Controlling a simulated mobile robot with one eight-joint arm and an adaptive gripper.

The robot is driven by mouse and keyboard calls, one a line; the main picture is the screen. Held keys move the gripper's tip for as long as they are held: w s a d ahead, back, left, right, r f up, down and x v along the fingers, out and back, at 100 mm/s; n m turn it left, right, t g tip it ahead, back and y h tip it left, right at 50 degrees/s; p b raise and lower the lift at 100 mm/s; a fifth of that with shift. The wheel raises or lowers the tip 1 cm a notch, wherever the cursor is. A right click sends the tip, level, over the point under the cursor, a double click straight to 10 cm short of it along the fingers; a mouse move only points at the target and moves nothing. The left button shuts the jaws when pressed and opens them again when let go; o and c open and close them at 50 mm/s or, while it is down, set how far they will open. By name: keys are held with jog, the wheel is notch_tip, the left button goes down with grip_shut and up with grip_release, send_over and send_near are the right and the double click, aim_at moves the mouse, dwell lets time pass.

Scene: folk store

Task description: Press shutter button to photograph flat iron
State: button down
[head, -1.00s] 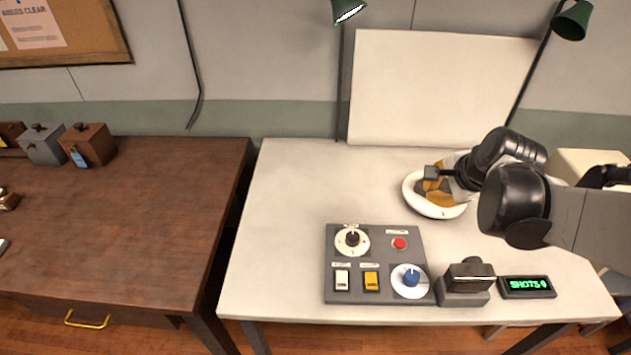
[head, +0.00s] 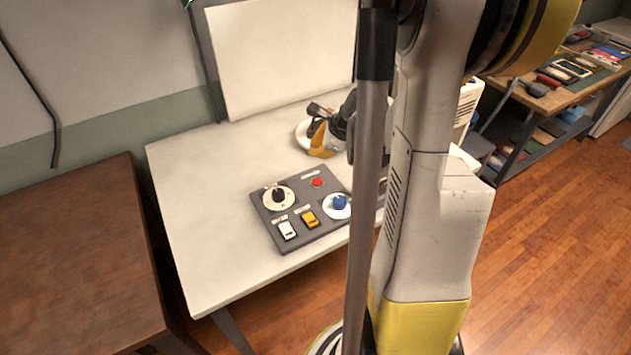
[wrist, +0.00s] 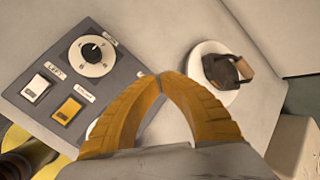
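The grey control panel (head: 262,222) lies on the white table, with a red button (head: 317,182) at its back right that may be the shutter button. In the wrist view the fingers hide that button. The flat iron (wrist: 222,72), dark with a wooden handle, sits on a round white plate (wrist: 199,60), right of the fingers. My gripper (wrist: 160,76) has orange fingers, tips together with nothing between them. In the head view it (head: 321,140) is in front of the plate, behind the red button; its height above the table is unclear.
The panel also carries a black dial (head: 278,195), a white switch (head: 287,230), a yellow switch (head: 310,218) and a blue knob (head: 340,202). A white backdrop (head: 275,55) stands behind. My arm blocks the table's right side. A brown desk (head: 75,250) stands left.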

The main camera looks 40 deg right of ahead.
jog(key=b, duration=0.7)
send_near(311, 177)
jog(key=shift+w+r+x, duration=0.15)
jog(key=shift+w+x, duration=0.05)
jog(key=shift+x, duration=1.15)
jog(key=shift+w+r+x, duration=0.15)
jog(key=shift+x, duration=1.15)
jog(key=shift+f, duration=0.1)
jog(key=shift+f+b, duration=0.35)
jog(key=shift+b, duration=0.05)
jog(key=shift+f+b, duration=0.4)
jog(key=shift+f, duration=0.05)
jog(key=shift+r, duration=0.15)
jog(key=shift+r+p, duration=0.65)
jog(key=shift+r, duration=0.1)
jog(key=shift+r+p, duration=1.85)
jog(key=shift+r, duration=0.65)
